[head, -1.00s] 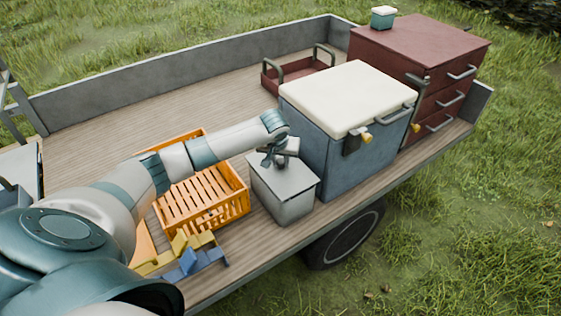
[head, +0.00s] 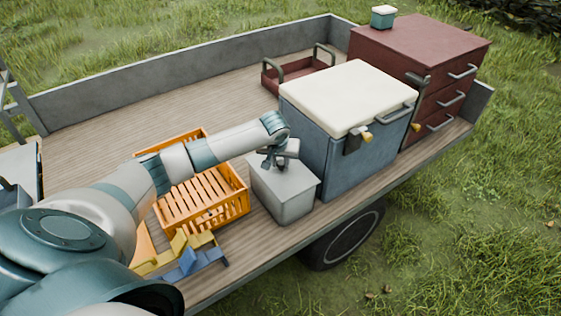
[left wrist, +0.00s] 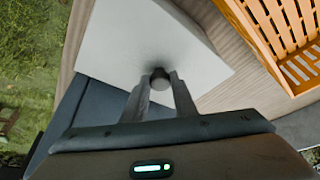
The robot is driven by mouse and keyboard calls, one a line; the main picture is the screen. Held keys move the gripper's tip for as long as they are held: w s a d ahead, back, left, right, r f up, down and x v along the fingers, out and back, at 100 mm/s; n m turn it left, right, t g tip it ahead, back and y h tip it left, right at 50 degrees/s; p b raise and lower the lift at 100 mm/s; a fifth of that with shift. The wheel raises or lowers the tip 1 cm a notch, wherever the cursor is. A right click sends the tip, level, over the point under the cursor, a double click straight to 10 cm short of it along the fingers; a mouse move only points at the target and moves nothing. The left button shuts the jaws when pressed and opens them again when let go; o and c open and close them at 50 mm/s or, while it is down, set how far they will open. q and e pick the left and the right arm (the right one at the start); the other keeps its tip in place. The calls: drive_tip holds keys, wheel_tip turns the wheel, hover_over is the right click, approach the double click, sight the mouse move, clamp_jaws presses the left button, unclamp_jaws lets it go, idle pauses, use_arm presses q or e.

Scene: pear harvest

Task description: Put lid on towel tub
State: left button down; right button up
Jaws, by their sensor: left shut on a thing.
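The pale grey towel tub (head: 289,206) stands on the wooden truck bed, in front of the blue cooler box. Its grey lid (head: 297,184) lies level across the tub's top and lines up closely with its walls. I cannot tell if it is fully seated. My left gripper (head: 281,163) is over the lid, shut on its knob. In the left wrist view, the two fingers close on the dark round knob (left wrist: 160,77) in the middle of the lid (left wrist: 120,42). The tub's inside is hidden. My right gripper is not in view.
The blue cooler (head: 345,165) with a white top stands close behind the tub. An orange crate (head: 240,208) is at the left, with blue and yellow pieces (head: 185,258) before it. A red tray (head: 275,84) and red drawer cabinet (head: 420,45) stand further back.

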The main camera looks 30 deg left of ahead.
use_arm(q)
drive_tip(key=shift+f, duration=0.3)
drive_tip(key=c, duration=1.4)
unclamp_jaws()
drive_tip(key=shift+o, duration=0.2)
drive_tip(key=shift+r, duration=0.1)
drive_tip(key=b+v, duration=0.2)
drive_tip(key=v, duration=1.5)
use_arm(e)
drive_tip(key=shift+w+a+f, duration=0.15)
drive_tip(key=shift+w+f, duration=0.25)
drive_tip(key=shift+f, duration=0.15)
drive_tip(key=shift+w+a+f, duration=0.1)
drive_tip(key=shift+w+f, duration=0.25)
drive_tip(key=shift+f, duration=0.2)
